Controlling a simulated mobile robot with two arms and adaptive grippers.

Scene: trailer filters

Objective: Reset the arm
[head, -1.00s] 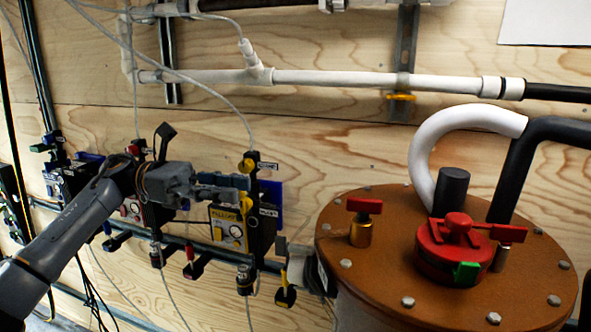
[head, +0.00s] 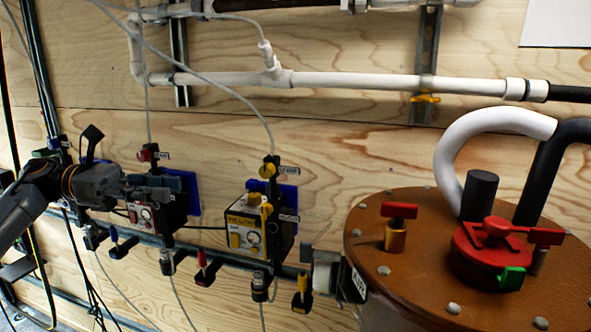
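My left gripper (head: 172,188) comes in from the left in the head view, at the height of the control boxes. Its fingers point right and lie in front of the red-labelled control box (head: 146,216). I cannot tell whether the fingers are apart or whether they touch the box. The yellow-labelled control box (head: 252,230) stands to the right of the gripper, apart from it. My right gripper is not in view.
A brown lidded tank (head: 440,225) with red valve handles fills the lower right. A white pipe (head: 380,82) runs along the wooden wall above. Several levers and hoses hang below the boxes. The wall between pipe and boxes is mostly clear.

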